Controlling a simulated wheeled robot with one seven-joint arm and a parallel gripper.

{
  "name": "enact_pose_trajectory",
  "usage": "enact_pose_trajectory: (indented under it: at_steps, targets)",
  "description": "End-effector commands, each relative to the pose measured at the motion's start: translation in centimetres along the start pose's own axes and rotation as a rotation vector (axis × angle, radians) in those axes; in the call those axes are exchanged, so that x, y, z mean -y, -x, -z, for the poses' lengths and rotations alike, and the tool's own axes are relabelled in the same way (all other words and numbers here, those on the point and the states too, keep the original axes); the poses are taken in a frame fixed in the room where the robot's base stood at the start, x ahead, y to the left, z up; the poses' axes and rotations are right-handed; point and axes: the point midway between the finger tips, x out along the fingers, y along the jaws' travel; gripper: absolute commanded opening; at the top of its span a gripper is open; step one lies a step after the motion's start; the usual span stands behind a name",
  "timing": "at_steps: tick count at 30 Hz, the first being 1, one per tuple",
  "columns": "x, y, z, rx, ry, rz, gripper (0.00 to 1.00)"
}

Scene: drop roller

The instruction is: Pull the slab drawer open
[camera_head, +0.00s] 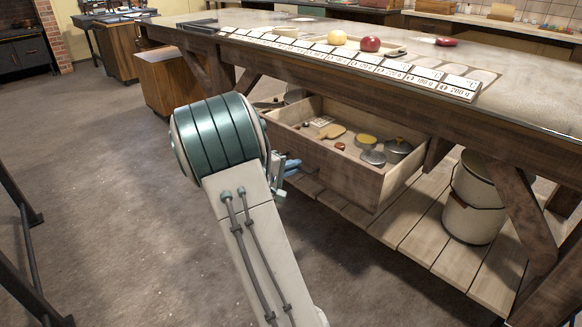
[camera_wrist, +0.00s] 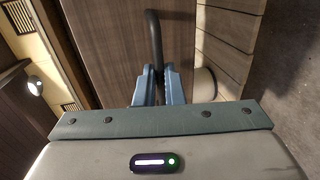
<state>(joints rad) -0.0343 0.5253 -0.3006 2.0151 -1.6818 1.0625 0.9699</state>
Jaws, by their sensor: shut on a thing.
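The slab drawer (camera_head: 352,178) is a wooden drawer under the long workbench. It stands out from the bench, and its inside shows from above in the head view. In the wrist view its dark wood front (camera_wrist: 120,45) fills the middle. A dark bar handle (camera_wrist: 154,38) runs up from between the blue fingers of my gripper (camera_wrist: 154,82). My gripper is shut on this handle.
In the drawer lie a wooden paddle (camera_head: 329,131), a lidded pot (camera_head: 398,149) and small items. A pale bucket (camera_head: 474,200) stands on the slatted lower shelf (camera_head: 412,232), right of the drawer. The floor at left is clear.

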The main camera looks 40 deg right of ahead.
Motion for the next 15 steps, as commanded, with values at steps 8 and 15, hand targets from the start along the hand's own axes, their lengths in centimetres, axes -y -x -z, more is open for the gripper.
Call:
enact_pose_trajectory:
  at_steps: [8, 15]
  targets:
    - [0.0, 0.08, 0.02, 0.0, 0.0, -0.001, 0.3]
    - [0.02, 0.13, 0.08, -0.002, 0.001, -0.001, 0.3]
